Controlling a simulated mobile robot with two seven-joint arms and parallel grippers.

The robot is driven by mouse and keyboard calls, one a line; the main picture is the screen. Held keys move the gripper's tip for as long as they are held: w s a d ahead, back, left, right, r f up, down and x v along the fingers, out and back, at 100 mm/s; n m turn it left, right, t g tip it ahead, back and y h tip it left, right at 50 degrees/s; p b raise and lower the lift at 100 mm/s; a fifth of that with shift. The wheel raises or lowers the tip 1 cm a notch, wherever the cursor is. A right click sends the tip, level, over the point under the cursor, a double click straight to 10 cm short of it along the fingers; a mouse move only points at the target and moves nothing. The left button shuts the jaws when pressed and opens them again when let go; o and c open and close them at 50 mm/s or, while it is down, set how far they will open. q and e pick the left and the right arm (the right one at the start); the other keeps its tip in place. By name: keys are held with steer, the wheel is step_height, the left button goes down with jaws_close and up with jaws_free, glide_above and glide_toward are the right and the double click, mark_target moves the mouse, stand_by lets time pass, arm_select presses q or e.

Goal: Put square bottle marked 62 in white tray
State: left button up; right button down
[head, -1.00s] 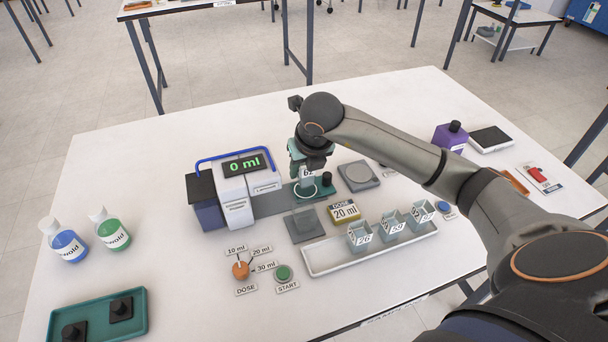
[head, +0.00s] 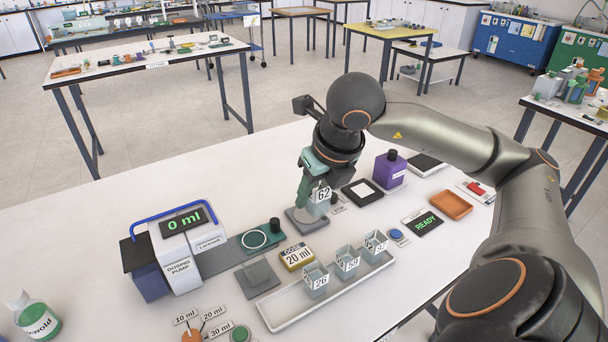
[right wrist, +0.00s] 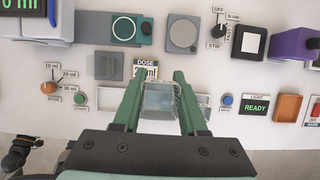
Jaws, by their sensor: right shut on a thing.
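The square bottle marked 62 (head: 321,200) is clear, with a white label. My right gripper (head: 309,186) is shut on it; in the right wrist view the bottle (right wrist: 160,100) shows between the green fingers. In the head view it overlaps a grey plate with a round disc (head: 307,221); in the right wrist view it appears held above the table, apart from that plate. The white tray (head: 272,318) is long and shallow. Three similar square bottles stand in it in a row; the nearest (head: 315,281) reads 26. My left gripper is not in view.
The dosing pump (head: 180,250) reads 0 ml, left of the bottle. A yellow 20 ml dose box (head: 297,257) stands between pump and tray. A purple bottle (head: 389,170), a framed white pad (head: 362,192), a READY display (head: 423,222) and an orange dish (head: 452,205) lie to the right.

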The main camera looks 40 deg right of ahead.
steer(key=shift+r+p, duration=1.2)
steer(key=shift+r, duration=0.3)
steer(key=shift+f, duration=0.1)
steer(key=shift+a+f+n+y, duration=0.3)
steer(key=shift+f+n, duration=0.05)
steer(key=shift+n, duration=0.55)
steer(key=a+f+m+g+p, duration=0.1)
steer(key=a+m+g, duration=0.2)
steer(key=m, duration=0.8)
steer(key=w+a+f+m+g+p, duration=0.1)
steer(key=a+f+m+g+p, duration=0.1)
steer(key=a+m, duration=0.5)
steer(key=a+f+m+g+p, duration=0.1)
steer(key=a+m, duration=0.4)
steer(key=m, duration=1.2)
steer(key=f+g, duration=0.1)
steer(key=g, duration=0.1)
steer(key=shift+w+g+p, duration=0.2)
steer(key=shift+g+p, duration=0.1)
